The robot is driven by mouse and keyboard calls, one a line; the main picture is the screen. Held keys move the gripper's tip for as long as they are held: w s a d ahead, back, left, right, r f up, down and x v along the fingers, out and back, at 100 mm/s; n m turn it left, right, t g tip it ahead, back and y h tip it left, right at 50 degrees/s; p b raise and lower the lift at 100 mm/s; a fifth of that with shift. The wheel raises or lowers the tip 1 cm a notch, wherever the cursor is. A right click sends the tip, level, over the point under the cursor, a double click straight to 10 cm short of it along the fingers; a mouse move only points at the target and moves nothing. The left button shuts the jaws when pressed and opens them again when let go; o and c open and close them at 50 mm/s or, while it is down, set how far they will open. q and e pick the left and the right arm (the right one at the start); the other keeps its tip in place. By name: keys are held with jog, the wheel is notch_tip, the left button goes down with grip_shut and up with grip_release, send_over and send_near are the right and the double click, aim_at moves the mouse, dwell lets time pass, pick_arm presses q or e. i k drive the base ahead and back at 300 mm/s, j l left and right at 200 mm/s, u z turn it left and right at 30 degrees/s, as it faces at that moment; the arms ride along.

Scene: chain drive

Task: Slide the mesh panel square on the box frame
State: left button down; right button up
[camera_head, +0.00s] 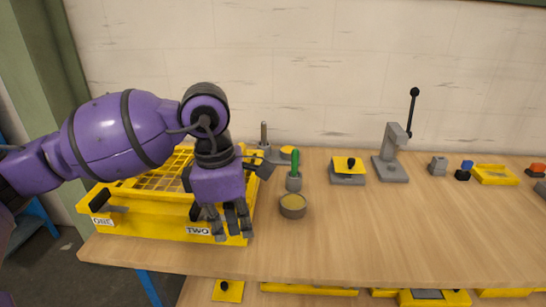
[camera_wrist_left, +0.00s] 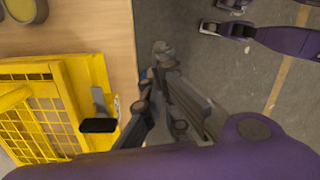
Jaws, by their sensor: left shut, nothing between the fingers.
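The yellow box frame (camera_head: 160,222) stands at the left end of the table, with tags reading "ONE" and "TWO" on its front. The yellow mesh panel (camera_head: 163,178) lies on top of it. My left arm covers much of both, so I cannot tell whether the panel sits square. The mesh panel also shows at the left of the left wrist view (camera_wrist_left: 38,125), with a black-ended grey part beside it. My left gripper (camera_head: 238,234) is shut and empty, pointing down at the frame's front right corner. My right gripper is not in view.
A small bowl (camera_head: 293,205) and a green-handled tool (camera_head: 294,170) stand just right of the frame. A lever press (camera_head: 392,152) and a yellow-topped block (camera_head: 348,170) stand farther right. The table's front middle (camera_head: 400,240) is clear.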

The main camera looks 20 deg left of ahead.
aim_at(164, 183)
jog(key=i, duration=1.45)
